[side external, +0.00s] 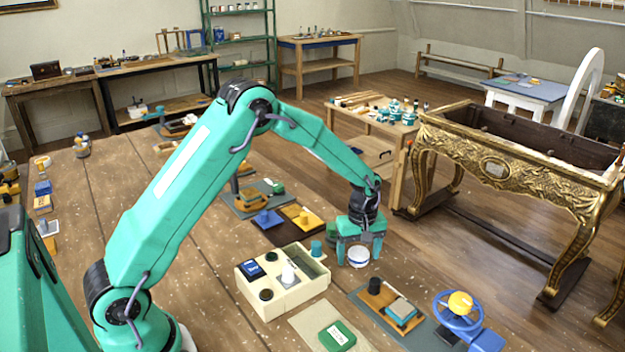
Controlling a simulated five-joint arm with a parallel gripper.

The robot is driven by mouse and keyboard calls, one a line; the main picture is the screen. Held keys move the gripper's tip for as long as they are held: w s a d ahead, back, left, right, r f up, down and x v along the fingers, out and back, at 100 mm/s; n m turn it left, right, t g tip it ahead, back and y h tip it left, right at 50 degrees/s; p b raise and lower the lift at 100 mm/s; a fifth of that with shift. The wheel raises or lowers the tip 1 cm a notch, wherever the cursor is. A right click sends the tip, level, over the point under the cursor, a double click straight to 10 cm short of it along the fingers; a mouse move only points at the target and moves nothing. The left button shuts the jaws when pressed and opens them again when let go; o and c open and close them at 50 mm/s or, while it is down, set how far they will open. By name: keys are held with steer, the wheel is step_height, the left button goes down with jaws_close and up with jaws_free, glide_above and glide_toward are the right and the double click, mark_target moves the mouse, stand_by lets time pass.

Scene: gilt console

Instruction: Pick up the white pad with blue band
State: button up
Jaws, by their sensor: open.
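The white pad with blue band (358,260) is a small round disc at the right of centre in the side external view. It appears to rest on the brown worktop, just right of a cream box. My gripper (359,254) is open and points down over the pad. One finger shows on the left of the pad and one on the right. The gripper's body is above the pad, and its upper edge is partly hidden. I cannot tell from this one view whether the fingers touch it.
The cream compartment box (290,311) with several small items stands close on the left, beside a teal cylinder (316,249). A dark tray (385,318) with blocks and a blue handwheel (459,314) are in front. Worktop right of the pad is clear.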

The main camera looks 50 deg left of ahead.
mark_target(359, 251)
steer(key=shift+c, duration=0.2)
steer(key=c, duration=1)
steer(key=shift+r, duration=0.1)
steer(key=shift+r, duration=0.45)
step_height(359, 251, up, 3)
steer(key=shift+r, duration=0.15)
steer(key=s+d+r, duration=0.2)
steer(key=d, duration=0.1)
steer(key=s+d+r, duration=0.2)
steer(key=d, duration=0.1)
steer(key=s+d+r, duration=0.2)
steer(key=d, duration=0.2)
steer(key=shift+r, duration=0.35)
steer(key=o, duration=0.4)
steer(key=c, duration=0.3)
